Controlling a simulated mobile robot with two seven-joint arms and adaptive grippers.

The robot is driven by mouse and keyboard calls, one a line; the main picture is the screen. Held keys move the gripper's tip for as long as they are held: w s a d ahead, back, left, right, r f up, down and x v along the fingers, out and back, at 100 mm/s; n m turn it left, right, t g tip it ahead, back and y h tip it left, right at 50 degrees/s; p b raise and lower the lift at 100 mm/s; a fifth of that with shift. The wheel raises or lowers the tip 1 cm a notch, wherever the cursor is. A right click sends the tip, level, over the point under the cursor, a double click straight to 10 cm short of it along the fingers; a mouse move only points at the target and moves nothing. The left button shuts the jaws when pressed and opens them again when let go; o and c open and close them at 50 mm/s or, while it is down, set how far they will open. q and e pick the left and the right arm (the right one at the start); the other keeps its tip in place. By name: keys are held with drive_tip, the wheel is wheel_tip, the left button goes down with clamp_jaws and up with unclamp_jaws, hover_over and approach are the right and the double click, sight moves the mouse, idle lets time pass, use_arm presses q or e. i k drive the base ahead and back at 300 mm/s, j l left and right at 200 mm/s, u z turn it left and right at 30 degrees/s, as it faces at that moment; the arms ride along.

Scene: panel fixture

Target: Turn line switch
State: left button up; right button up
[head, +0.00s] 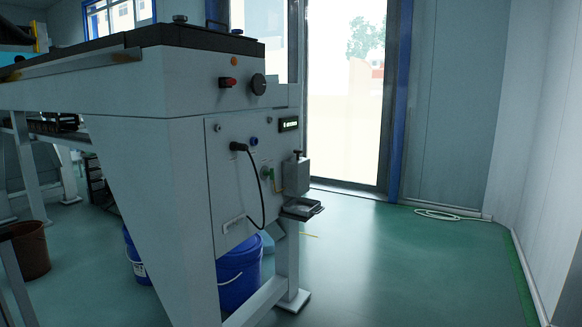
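A grey-white panel fixture (170,95) stands left of the middle. On its upper face are a red switch (228,82) and a round black knob (258,84). I cannot tell which control is the line switch. An orange button (234,61) sits above them. The lower panel (222,180) holds a small dark display (288,124), a blue round control (254,141), a green part (264,173) and a black plug with a cable (240,147) that hangs in a loop. The switch positions are too small to read. Neither gripper is in view.
A blue bucket (238,275) stands under the fixture. A small black tray (301,209) and a grey box (296,176) stick out at its right side. A brown bin (30,250) is at far left. The green floor (400,265) on the right is open, with a coiled hose (438,214) farther back.

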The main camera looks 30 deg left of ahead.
sight(271, 173)
drive_tip(key=i+l+u, duration=0.1)
drive_tip(key=i+u, duration=0.35)
drive_tip(key=i+l+u, duration=0.25)
drive_tip(key=i+u, duration=0.25)
